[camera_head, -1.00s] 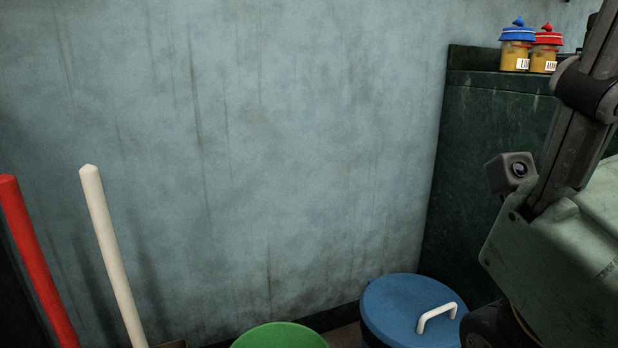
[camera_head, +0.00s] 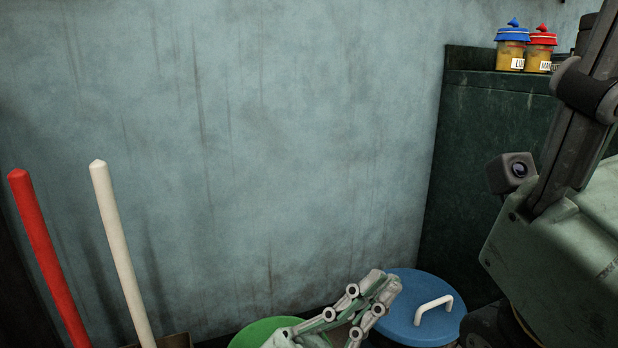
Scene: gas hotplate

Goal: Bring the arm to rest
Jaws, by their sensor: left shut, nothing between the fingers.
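My left gripper (camera_head: 384,284) is at the bottom of the head view, with its linked metal fingers pointing up and to the right. Its fingers are shut with nothing between them. It shows in front of the green round bin (camera_head: 262,331) and the left edge of the blue lid (camera_head: 420,302), and I cannot tell how far it is from either. The rest of the left arm is below the picture. My right gripper is not in view.
A red pole (camera_head: 47,255) and a white pole (camera_head: 121,252) stand at the left by the wall (camera_head: 290,150). A dark green cabinet (camera_head: 482,180) stands at the right. Two jars, one blue-lidded (camera_head: 511,48) and one red-lidded (camera_head: 540,50), sit on it.

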